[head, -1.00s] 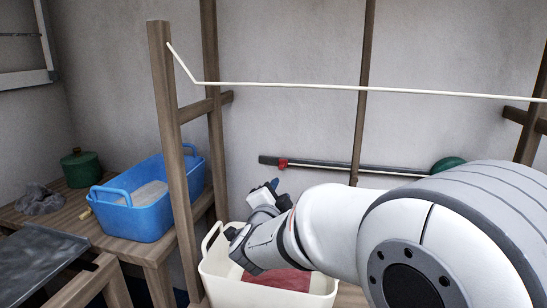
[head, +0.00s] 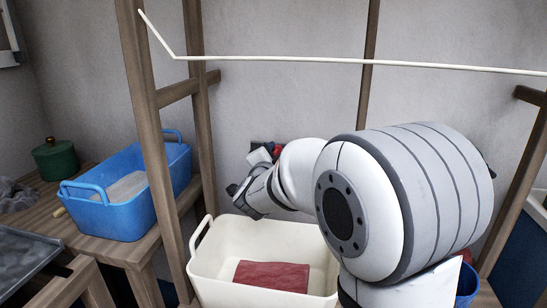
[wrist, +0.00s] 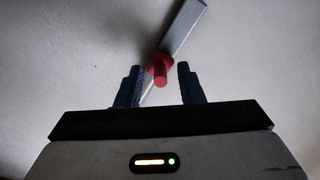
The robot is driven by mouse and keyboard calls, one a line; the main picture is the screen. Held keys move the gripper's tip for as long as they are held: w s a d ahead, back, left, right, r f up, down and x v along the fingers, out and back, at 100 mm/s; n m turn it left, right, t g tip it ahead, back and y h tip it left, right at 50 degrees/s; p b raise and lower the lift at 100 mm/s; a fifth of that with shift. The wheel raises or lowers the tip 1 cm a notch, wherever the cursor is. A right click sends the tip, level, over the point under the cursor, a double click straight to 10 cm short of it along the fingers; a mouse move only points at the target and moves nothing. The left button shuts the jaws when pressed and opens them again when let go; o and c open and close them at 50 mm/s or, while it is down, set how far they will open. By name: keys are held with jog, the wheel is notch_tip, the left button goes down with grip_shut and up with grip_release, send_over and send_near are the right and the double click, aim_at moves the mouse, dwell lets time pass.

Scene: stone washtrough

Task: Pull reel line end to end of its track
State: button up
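A red knob (wrist: 160,73) sits on a grey bar-shaped track (wrist: 183,28) against the wall. In the wrist view the knob is between my gripper's two dark blue fingers (wrist: 160,70), with a gap on each side; the fingers are apart. I cannot tell how deep the knob sits between them. In the head view the red knob (head: 278,150) shows just above my wrist, near the track's dark left end (head: 256,146). My arm hides the rest of the track. My gripper (head: 262,157) is close to the knob there, its fingers partly hidden.
A cream tub (head: 205,265) with a red cloth (head: 272,275) stands below my gripper. A blue basin (head: 125,215) and a green pot (head: 55,160) are on the wooden bench at left. A pale cord (head: 330,60) crosses between wooden posts (head: 145,120). A blue bucket (head: 467,285) is at lower right.

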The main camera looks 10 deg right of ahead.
jog(key=shift+c, duration=0.3)
grip_shut()
dwell(0.3)
